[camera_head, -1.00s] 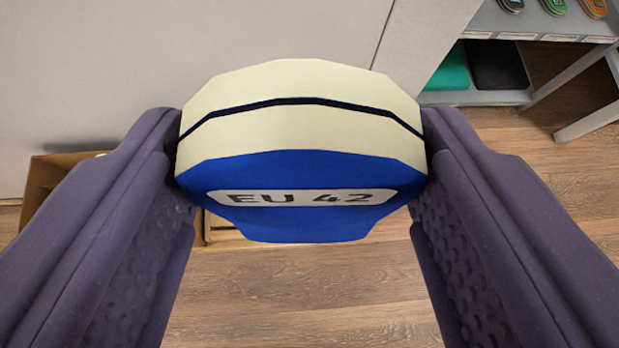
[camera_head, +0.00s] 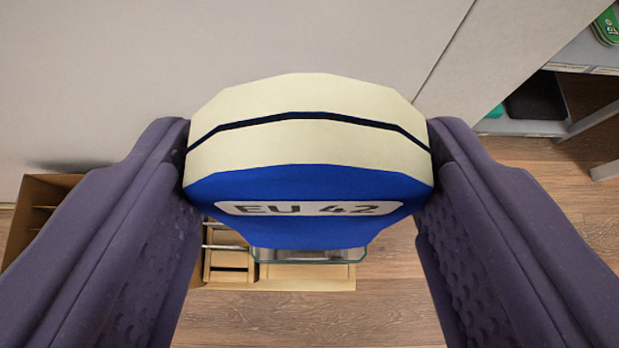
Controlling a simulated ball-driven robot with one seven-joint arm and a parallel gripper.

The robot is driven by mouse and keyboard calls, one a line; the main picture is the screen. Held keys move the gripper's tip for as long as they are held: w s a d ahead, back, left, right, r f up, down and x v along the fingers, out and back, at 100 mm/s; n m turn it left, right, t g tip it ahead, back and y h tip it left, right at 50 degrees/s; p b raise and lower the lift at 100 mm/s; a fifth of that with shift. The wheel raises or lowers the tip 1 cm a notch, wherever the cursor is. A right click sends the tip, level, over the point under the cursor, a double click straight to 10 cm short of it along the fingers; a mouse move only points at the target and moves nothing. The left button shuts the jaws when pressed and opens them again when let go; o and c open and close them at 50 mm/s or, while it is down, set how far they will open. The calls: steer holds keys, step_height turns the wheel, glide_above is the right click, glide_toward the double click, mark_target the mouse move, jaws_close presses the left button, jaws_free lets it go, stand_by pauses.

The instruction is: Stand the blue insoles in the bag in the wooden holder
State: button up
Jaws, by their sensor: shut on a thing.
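The blue insoles (camera_head: 310,185) are a pair with cream edges, a dark line between them and a label reading "EU 42". My gripper (camera_head: 310,165) is shut on them, one purple finger at each side. I hold them in the air above the floor. The wooden holder (camera_head: 300,283) shows below and behind them, partly hidden by the insoles and my left finger. A clear bag or container with a greenish rim (camera_head: 358,258) shows just under the insoles, at the holder; most of it is hidden.
A wooden box with slots (camera_head: 40,195) stands at the left, partly behind my finger. A grey shelf (camera_head: 525,126) with a dark tray and green insoles (camera_head: 607,25) is at the upper right. A pale wall or panel fills the back. Wood floor is bare at the lower right.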

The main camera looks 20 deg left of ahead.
mark_target(309, 246)
steer(key=shift+f+b, duration=6.6)
steer(key=shift+f, duration=1.3)
step_height(309, 246, down, 8)
steer(key=shift+f, duration=0.2)
steer(key=o, duration=1.4)
steer(key=shift+o, duration=0.2)
steer(key=p+v, duration=0.3)
steer(key=v, duration=0.4)
steer(key=shift+s+r+p, duration=0.25)
steer(key=shift+s+p, duration=0.05)
steer(key=shift+p, duration=0.05)
